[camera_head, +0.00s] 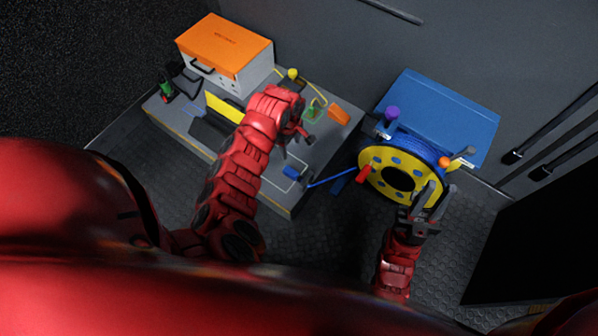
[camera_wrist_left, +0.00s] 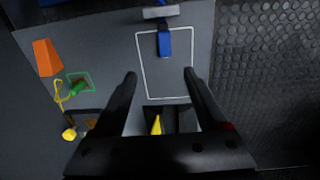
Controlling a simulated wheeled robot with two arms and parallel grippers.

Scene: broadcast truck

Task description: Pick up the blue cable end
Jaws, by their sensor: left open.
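The blue cable end (camera_head: 292,173) is a small blue connector on the grey bench top (camera_head: 278,194). In the left wrist view the blue cable end (camera_wrist_left: 164,42) lies inside a white outlined rectangle (camera_wrist_left: 142,68). My left gripper (camera_head: 298,146) is over the bench, beside the connector and apart from it. In the left wrist view my left gripper (camera_wrist_left: 160,75) is open and empty, with the connector ahead of its fingertips.
The blue cable (camera_head: 335,178) runs from the connector to the reel. An orange wedge (camera_head: 339,115) and green connector (camera_head: 311,112) lie further back on the bench. An orange-topped case (camera_head: 226,48) stands at the back left. A blue case (camera_head: 468,120) is behind the reel.

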